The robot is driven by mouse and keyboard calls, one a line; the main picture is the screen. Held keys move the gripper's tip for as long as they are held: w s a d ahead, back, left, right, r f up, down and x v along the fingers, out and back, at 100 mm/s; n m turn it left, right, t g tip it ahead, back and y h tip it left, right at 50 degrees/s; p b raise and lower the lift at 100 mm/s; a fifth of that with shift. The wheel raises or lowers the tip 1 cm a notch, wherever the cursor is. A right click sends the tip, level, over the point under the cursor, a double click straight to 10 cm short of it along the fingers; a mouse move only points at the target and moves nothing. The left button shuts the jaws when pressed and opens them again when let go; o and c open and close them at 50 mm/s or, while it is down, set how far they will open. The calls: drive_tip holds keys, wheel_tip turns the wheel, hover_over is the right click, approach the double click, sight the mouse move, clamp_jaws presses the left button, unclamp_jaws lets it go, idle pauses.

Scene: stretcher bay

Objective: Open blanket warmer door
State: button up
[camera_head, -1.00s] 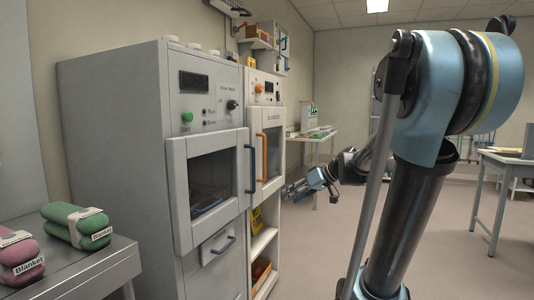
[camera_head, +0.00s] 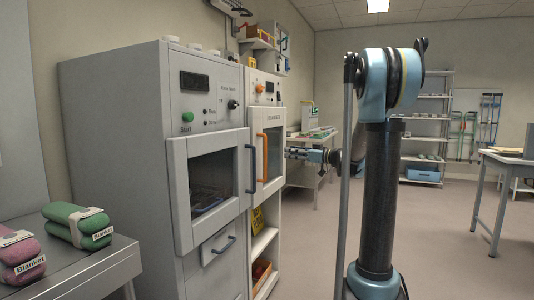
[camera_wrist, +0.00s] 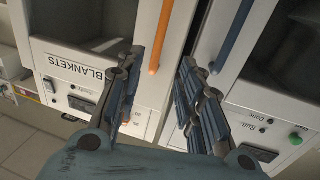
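The blanket warmer (camera_head: 270,85), labelled "BLANKETS", is the narrower white cabinet on the right of the pair. Its windowed door (camera_head: 257,192) looks closed and carries a vertical orange handle (camera_head: 265,158). In the wrist view the label (camera_wrist: 73,66) is at left and the orange handle (camera_wrist: 167,35) is near the top centre. My gripper (camera_head: 288,152) is level with the handle and a little to its right in the head view. In the wrist view my gripper (camera_wrist: 160,75) is open and empty, with the handle's near end between the fingertips in the picture; no contact shows.
A larger cabinet (camera_head: 110,130) with a blue door handle (camera_head: 251,168) stands directly left; that handle (camera_wrist: 233,35) is close to my right finger in the wrist view. Rolled green (camera_head: 75,225) and pink (camera_head: 18,262) blankets lie on a metal surface at front left.

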drive_tip(key=x, duration=1.5)
drive_tip(key=shift+w+a, duration=0.15)
